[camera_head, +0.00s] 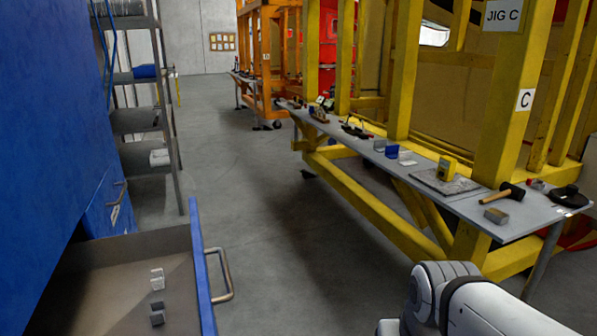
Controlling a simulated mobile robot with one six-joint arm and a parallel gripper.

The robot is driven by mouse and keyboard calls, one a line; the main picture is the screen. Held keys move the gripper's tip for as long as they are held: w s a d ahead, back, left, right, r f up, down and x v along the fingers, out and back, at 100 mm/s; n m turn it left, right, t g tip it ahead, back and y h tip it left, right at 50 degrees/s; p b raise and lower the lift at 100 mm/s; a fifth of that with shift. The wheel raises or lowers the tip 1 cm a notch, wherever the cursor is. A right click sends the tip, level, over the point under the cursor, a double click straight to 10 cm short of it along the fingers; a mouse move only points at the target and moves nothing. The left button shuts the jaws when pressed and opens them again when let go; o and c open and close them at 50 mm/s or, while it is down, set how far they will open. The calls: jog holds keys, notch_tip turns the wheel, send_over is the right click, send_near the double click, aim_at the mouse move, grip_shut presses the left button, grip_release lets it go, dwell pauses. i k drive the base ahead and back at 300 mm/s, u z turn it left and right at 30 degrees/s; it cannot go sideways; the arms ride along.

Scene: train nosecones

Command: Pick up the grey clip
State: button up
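Small clip-like pieces lie in the open drawer at the lower left. One is a pale, nearly white piece (157,278). In front of it lie two small darker grey pieces, a flat one (157,305) and a blocky one (157,319). I cannot tell which of them is the grey clip. Only part of my arm shows at the lower right. My gripper is out of the picture.
The open drawer (95,290) has a blue front and a metal handle (224,278), and juts from a blue cabinet (50,120). A grey workbench (400,160) with tools runs along yellow frames at right. The floor (255,180) between is clear.

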aim_at(158, 316)
jog(key=u, duration=2.9)
jog(key=k, duration=0.9)
jog(key=z, duration=1.15)
jog(key=i, duration=1)
jog(key=u, duration=0.05)
